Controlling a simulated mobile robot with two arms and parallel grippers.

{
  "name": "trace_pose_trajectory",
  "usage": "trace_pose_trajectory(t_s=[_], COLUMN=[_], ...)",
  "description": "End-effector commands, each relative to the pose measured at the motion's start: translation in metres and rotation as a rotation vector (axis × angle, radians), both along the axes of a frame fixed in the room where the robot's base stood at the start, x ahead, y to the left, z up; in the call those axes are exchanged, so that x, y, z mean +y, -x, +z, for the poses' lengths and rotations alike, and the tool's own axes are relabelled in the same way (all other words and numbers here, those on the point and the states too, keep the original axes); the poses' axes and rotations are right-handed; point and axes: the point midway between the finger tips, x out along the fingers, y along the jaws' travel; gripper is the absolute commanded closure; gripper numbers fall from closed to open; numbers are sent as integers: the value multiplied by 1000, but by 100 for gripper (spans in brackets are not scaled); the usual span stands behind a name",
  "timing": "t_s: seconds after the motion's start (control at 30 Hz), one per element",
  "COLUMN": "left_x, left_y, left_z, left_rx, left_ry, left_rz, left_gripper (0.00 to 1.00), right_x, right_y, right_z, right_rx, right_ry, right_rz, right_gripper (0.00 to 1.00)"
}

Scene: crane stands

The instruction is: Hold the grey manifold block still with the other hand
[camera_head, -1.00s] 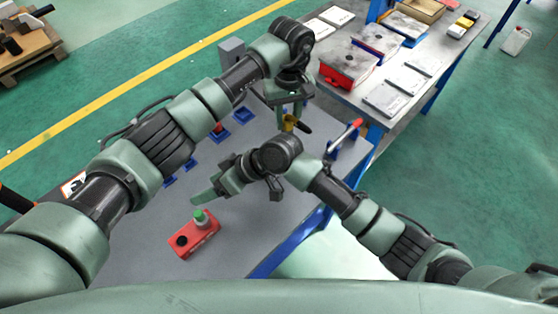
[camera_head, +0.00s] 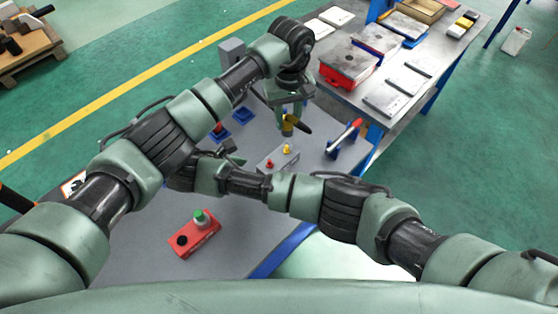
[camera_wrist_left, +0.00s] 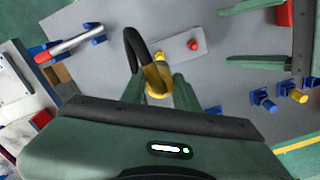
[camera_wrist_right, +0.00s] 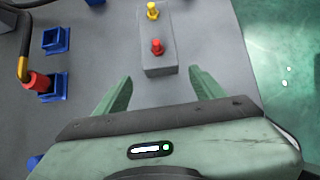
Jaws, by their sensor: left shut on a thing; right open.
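The grey manifold block (camera_head: 264,158) lies on the grey table, with a red fitting (camera_head: 269,164) and a yellow fitting (camera_head: 287,148) on top. My left gripper (camera_head: 288,108) is shut on a yellow hose coupling (camera_head: 287,125) with a black hose, above the table beyond the block. The coupling (camera_wrist_left: 156,76) hides part of the block in the left wrist view. My right gripper (camera_wrist_right: 163,85) is open and empty, facing the block's red-fitting end (camera_wrist_right: 160,69) and apart from it. Its fingers (camera_wrist_left: 212,36) also show in the left wrist view. My right arm partly hides it in the head view.
A red box with a green button (camera_head: 195,235) sits at the table's near side. Blue holders (camera_head: 242,115) stand at the far left of the table. A red-tipped bar (camera_head: 344,138) on a blue stand is to the right. A bench (camera_head: 415,75) with plates stands beyond.

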Motion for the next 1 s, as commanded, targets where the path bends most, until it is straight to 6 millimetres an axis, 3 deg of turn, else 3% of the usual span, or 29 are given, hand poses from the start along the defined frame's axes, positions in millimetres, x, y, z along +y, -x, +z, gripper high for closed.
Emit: trace_pose_trajectory(t_s=[0.5,0.97,1.0], left_x=[0,0,0], left_y=[0,0,0], left_z=[0,0,0], left_rx=[0,0,0], left_ry=[1,1,1], left_rz=[0,0,0], left_gripper=[100,100,100], right_x=[-30,-34,-34], right_y=[-29,-33,-33], right_z=[-54,-62,-62], right_rx=[3,3,3], right_ry=[-4,-5,-5], right_rz=[-4,-3,-3], right_gripper=[31,31,36])
